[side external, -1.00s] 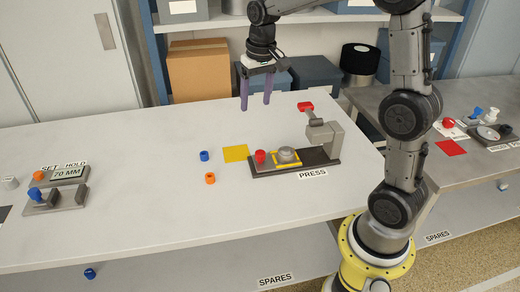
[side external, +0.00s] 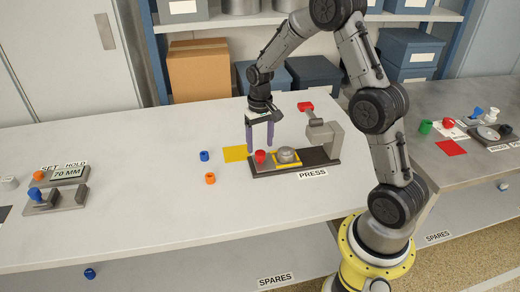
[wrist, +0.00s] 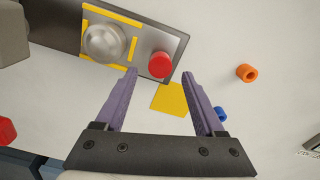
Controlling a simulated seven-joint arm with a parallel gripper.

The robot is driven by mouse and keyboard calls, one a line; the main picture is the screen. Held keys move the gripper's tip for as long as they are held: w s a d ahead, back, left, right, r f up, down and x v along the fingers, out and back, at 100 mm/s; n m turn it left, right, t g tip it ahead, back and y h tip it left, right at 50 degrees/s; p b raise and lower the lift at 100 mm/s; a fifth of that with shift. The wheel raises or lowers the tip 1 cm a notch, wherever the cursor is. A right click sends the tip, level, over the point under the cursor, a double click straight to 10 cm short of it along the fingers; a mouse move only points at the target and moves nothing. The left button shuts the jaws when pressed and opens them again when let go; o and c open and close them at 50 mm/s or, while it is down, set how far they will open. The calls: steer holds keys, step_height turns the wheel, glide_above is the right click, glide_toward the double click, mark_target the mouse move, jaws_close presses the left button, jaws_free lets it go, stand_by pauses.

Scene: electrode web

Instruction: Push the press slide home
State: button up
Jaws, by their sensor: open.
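Contact cannot be told.
A yellow square (side external: 235,154) lies left of the press. A blue ring (side external: 204,156) and an orange ring (side external: 210,178) lie further left. A display fixture (side external: 68,174) stands at the far left. The bench in front of the press is clear.

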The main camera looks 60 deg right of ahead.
steer(key=shift+f, duration=1.5)
jaws_close()
stand_by(0.4)
